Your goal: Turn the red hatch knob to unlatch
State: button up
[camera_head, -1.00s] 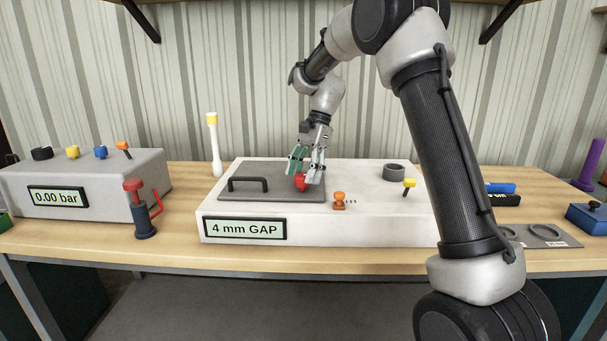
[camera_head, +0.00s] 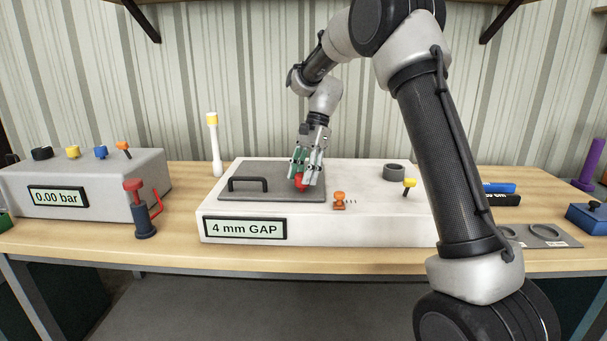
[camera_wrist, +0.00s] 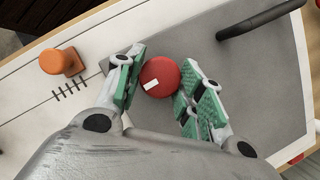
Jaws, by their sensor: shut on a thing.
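The red hatch knob (camera_head: 300,182) sits near the right edge of the grey hatch plate (camera_head: 240,194), on top of the white box (camera_head: 370,215). In the wrist view the round red knob (camera_wrist: 160,77) has a white mark on its top. My gripper (camera_head: 305,180) points down over the knob. The knob's lower part is hidden.
A black handle (camera_head: 248,184) stands on the hatch plate. An orange knob (camera_head: 339,200) with tick marks, a yellow knob (camera_head: 409,186) and a dark ring (camera_head: 394,172) are on the box. A display (camera_head: 245,228) reads "4 mm GAP". A grey box (camera_head: 90,185) stands left.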

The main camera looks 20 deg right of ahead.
jog(key=n+g+h, duration=0.1)
jog(key=n, duration=0.3)
jog(key=shift+w+a, duration=0.1)
jog(key=n, duration=0.2)
jog(key=n+g+h, duration=0.1)
jog(key=n, duration=0.1)
jog(key=shift+n+h, duration=0.3)
jog(key=n, duration=0.2)
jog(key=n+h, duration=0.1)
jog(key=n, duration=0.1)
jog(key=shift+a+h, duration=0.15)
jog(key=shift+h, duration=0.15)
jog(key=shift+n+h, duration=0.8)
jog(key=shift+n, duration=1.5)
jog(key=o, duration=1)
jog(key=shift+a+r, duration=0.1)
jog(key=v, duration=1.1)
jog(key=shift+r, duration=0.4)
jog(key=shift+w+a, duration=0.1)
